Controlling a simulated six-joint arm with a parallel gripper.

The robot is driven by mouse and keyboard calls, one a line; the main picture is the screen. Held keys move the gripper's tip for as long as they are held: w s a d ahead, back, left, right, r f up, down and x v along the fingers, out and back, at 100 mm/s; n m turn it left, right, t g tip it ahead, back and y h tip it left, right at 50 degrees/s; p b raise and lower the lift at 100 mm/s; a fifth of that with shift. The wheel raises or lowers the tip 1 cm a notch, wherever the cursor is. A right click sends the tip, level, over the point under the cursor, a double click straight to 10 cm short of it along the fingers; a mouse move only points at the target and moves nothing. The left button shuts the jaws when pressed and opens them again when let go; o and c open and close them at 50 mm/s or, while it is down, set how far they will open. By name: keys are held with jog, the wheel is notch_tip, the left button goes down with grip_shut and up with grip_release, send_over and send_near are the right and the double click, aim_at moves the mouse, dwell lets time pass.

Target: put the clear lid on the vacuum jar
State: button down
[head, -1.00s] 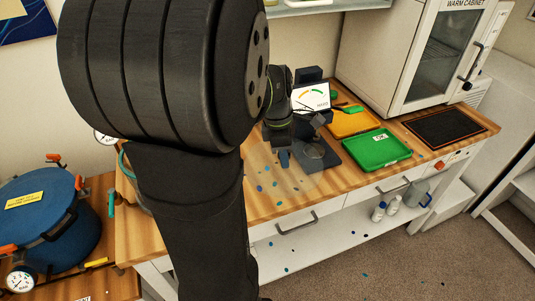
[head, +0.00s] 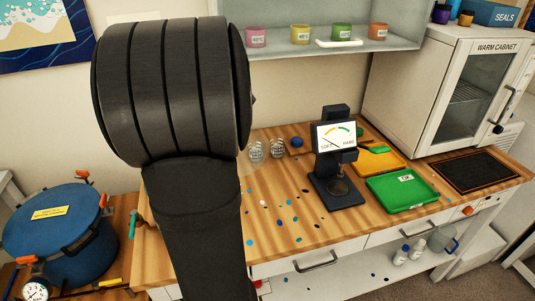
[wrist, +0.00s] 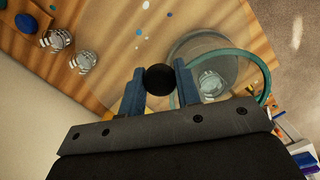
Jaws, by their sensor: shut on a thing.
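In the wrist view my gripper (wrist: 160,82) is shut on the black knob of the clear lid (wrist: 158,79). The lid's see-through disc is faint, and its edge is hard to make out. The vacuum jar (wrist: 266,78) shows its teal rim just right of my fingers, with a clear cup (wrist: 212,84) seen inside it. The knob is beside the jar's middle, not centred over it; I cannot tell the height between lid and rim. In the head view my arm hides the gripper, the lid and most or all of the jar.
A blue pressure pot (head: 60,240) stands at the left. Two clear cups (head: 256,152) stand behind the spotted bench top (head: 290,225). A dial gauge stand (head: 335,160), a green tray (head: 400,192), an orange tray (head: 380,160) and the warm cabinet (head: 440,80) are to the right.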

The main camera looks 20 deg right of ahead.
jog(key=s+a+m, duration=0.1)
jog(key=a+m, duration=0.3)
jog(key=a, duration=3.4)
jog(key=s+d+r+n+t, duration=0.1)
jog(key=d+r+n, duration=0.1)
jog(key=d+n, duration=0.75)
jog(key=d+r+n, duration=0.2)
jog(key=d+n, duration=0.3)
jog(key=d, duration=1)
notch_tip(320, 180, down, 7)
jog(key=shift+r+t, duration=0.15)
jog(key=shift+t, duration=0.15)
jog(key=shift+f, duration=0.55)
jog(key=c, duration=1)
grip_release()
